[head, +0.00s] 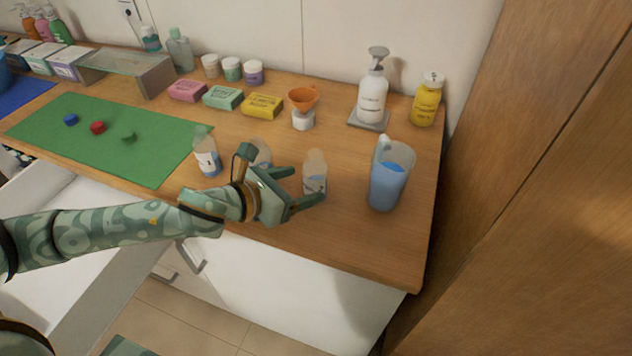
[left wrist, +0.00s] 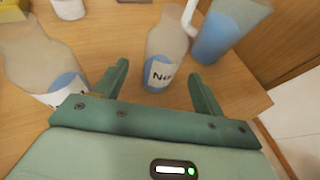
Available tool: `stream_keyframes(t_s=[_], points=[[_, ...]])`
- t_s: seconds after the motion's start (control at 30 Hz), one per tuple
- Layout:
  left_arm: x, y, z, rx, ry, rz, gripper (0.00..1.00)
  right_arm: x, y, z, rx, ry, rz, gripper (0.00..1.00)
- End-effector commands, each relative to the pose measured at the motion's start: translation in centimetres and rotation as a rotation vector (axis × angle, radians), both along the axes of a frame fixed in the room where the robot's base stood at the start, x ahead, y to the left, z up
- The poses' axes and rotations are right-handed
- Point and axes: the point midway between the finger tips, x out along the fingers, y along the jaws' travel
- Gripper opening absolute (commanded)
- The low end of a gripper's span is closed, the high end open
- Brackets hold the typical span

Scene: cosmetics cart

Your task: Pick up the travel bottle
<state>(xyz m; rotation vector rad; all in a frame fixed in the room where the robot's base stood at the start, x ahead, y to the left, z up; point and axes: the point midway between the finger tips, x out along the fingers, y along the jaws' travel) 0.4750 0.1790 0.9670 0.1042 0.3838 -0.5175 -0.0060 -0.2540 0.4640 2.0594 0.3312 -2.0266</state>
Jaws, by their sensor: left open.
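A clear travel bottle (head: 315,166) with a white label stands upright near the counter's front edge. My left gripper (head: 305,184) is open, its fingers pointing at this bottle. In the left wrist view the bottle (left wrist: 166,45) shows just beyond and between the open fingertips (left wrist: 158,72); I cannot tell whether they touch it. A second similar bottle (head: 262,150) stands behind my gripper, partly hidden. It may be the one at the left of the left wrist view (left wrist: 38,55). A third bottle (head: 207,157) stands farther left. My right gripper is not in view.
A blue-filled pitcher (head: 388,180) stands close to the right of the bottle. An orange funnel (head: 303,97) sits on a white jar behind. A pump bottle (head: 371,98) and yellow bottle (head: 427,103) stand farther back. A green mat (head: 105,140) lies left. An open drawer (head: 85,245) is below.

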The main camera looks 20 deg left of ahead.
Motion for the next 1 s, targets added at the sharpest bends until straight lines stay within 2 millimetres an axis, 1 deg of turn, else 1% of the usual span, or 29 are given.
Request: stream_keyframes(t_s=[0.2,0.3,0.4,0.6,0.63,0.67,0.7,0.8,1.0], points=[[2.4,-1.5,-1.8,-0.002,0.001,0.001,0.7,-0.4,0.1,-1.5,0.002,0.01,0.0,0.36],[3.5,-2.1,-2.3,-0.003,0.001,0.001,0.7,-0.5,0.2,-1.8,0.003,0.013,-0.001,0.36],[4.0,-2.4,-2.5,-0.002,0.002,0.001,0.7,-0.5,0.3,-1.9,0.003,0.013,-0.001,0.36],[4.0,-2.4,-2.3,0.0,0.001,0.0,0.7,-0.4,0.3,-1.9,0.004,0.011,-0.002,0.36],[4.0,-2.4,-2.3,0.0,0.001,0.0,0.64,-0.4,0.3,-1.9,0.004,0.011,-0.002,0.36],[4.0,-2.4,-2.3,-0.001,0.002,0.001,0.56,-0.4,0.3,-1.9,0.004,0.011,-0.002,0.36],[4.0,-2.4,-2.3,-0.001,0.002,0.001,0.45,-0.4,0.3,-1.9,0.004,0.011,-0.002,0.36],[4.0,-2.4,-2.3,-0.001,0.002,0.002,0.19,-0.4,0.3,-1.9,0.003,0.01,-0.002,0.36],[4.0,-2.4,-2.3,-0.001,0.001,0.002,0.19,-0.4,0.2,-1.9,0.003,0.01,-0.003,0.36]])
